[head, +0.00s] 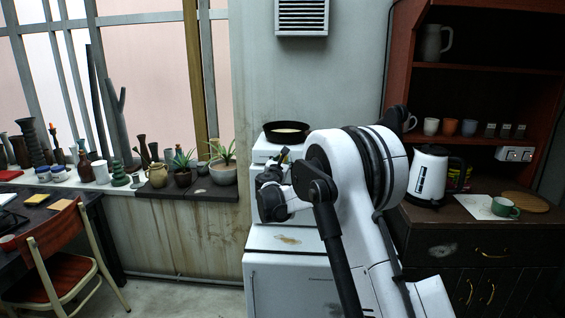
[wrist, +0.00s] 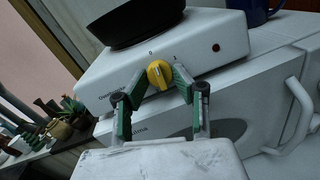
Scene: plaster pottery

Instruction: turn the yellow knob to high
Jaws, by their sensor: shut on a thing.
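The yellow knob (wrist: 159,74) is on the front face of a white hot plate (wrist: 215,45), with small marks printed around it, in the wrist view. My gripper (wrist: 158,86) has its green-padded fingers on both sides of the knob and is shut on it. In the head view my gripper (head: 283,156) is at the front of the hot plate (head: 262,150), and my arm hides the knob there. A dark pan (wrist: 134,20) sits on the hot plate; it also shows in the head view (head: 287,133).
The hot plate stands on a white appliance (head: 290,240) with a handle (wrist: 298,105). A white kettle (head: 428,175) and a green cup (head: 504,207) stand on the cabinet to the right. Potted plants (head: 222,172) line the sill to the left.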

